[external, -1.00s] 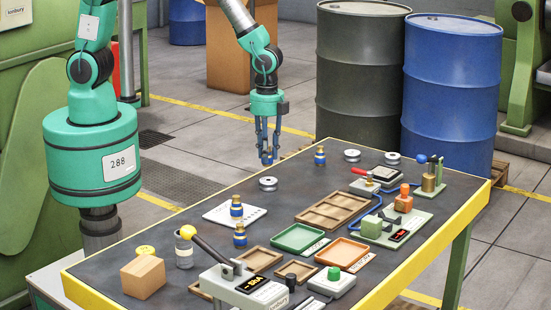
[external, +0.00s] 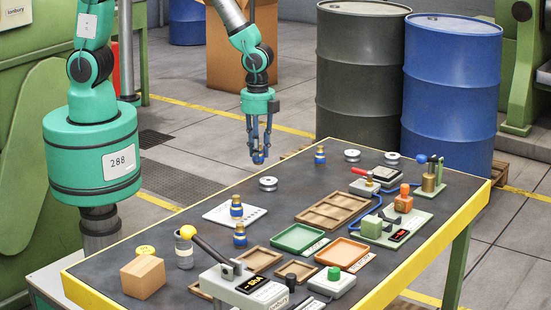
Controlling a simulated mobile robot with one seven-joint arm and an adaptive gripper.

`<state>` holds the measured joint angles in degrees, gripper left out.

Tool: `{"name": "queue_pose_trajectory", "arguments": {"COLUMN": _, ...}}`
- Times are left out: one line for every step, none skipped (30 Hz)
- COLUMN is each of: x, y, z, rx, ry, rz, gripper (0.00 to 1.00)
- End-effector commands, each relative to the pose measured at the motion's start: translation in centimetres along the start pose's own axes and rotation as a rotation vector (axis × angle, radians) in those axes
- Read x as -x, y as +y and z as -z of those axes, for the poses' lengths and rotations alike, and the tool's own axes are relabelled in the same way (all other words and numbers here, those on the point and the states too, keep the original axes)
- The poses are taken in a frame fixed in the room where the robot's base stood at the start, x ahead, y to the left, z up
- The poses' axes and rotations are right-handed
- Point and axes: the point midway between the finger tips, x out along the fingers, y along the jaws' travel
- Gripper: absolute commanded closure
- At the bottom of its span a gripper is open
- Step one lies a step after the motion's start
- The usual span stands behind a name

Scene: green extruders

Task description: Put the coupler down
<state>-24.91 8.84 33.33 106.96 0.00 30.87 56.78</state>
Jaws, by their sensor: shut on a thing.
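My gripper (external: 259,153) points down near the table's far left edge, its fingers shut on a small blue thing (external: 259,159), apparently a coupler. The fingers hide most of it, so its tilt cannot be told. It appears raised, with nothing seen touching it from below. Three similar blue-and-brass couplers stand upright on the table: one near the far corner (external: 320,156), one on the white card (external: 237,207), and one just in front of that card (external: 240,235).
The dark tabletop (external: 215,190) has bare room along its far left edge. Metal spools (external: 268,184), a wooden divided tray (external: 309,221), a green tray (external: 276,238) and an orange tray (external: 365,253) lie on it. A lever press (external: 250,285) stands in front.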

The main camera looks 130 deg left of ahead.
Motion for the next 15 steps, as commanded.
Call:
{"name": "queue_pose_trajectory", "arguments": {"x": 0.0, "y": 0.0, "z": 0.0, "rx": 0.0, "ry": 0.0, "rz": 0.0, "gripper": 1.0}}
{"name": "queue_pose_trajectory", "arguments": {"x": 0.0, "y": 0.0, "z": 0.0, "rx": 0.0, "ry": 0.0, "rz": 0.0, "gripper": 1.0}}
{"name": "queue_pose_trajectory", "arguments": {"x": 0.0, "y": 0.0, "z": 0.0, "rx": 0.0, "ry": 0.0, "rz": 0.0, "gripper": 1.0}}
{"name": "queue_pose_trajectory", "arguments": {"x": 0.0, "y": 0.0, "z": 0.0, "rx": -0.001, "ry": 0.0, "rz": 0.0, "gripper": 1.0}}
{"name": "queue_pose_trajectory", "arguments": {"x": 0.0, "y": 0.1, "z": 0.1, "rx": -0.002, "ry": 0.0, "rz": 0.0, "gripper": 1.0}}
{"name": "queue_pose_trajectory", "arguments": {"x": 0.0, "y": 0.1, "z": 0.1, "rx": -0.004, "ry": 0.0, "rz": 0.0, "gripper": 1.0}}
{"name": "queue_pose_trajectory", "arguments": {"x": 0.1, "y": 0.2, "z": 0.2, "rx": -0.007, "ry": 0.0, "rz": 0.0, "gripper": 1.0}}
{"name": "queue_pose_trajectory", "arguments": {"x": 0.1, "y": 0.4, "z": 0.2, "rx": -0.01, "ry": 0.0, "rz": 0.0, "gripper": 1.0}}
{"name": "queue_pose_trajectory", "arguments": {"x": 0.1, "y": 0.6, "z": 0.3, "rx": -0.017, "ry": 0.0, "rz": 0.0, "gripper": 1.0}}
{"name": "queue_pose_trajectory", "arguments": {"x": 0.1, "y": 0.9, "z": 0.5, "rx": -0.023, "ry": 0.0, "rz": 0.0, "gripper": 1.0}}
{"name": "queue_pose_trajectory", "arguments": {"x": 0.1, "y": 1.2, "z": 0.6, "rx": -0.03, "ry": 0.0, "rz": 0.0, "gripper": 1.0}}
{"name": "queue_pose_trajectory", "arguments": {"x": 0.2, "y": 1.6, "z": 0.9, "rx": -0.043, "ry": 0.0, "rz": 0.001, "gripper": 1.0}}
{"name": "queue_pose_trajectory", "arguments": {"x": 0.2, "y": 2.0, "z": 1.1, "rx": -0.054, "ry": 0.0, "rz": 0.001, "gripper": 1.0}}
{"name": "queue_pose_trajectory", "arguments": {"x": 0.3, "y": 2.5, "z": 1.3, "rx": -0.065, "ry": 0.0, "rz": 0.001, "gripper": 1.0}}
{"name": "queue_pose_trajectory", "arguments": {"x": 0.3, "y": 3.1, "z": 1.6, "rx": -0.082, "ry": 0.0, "rz": 0.0, "gripper": 1.0}}
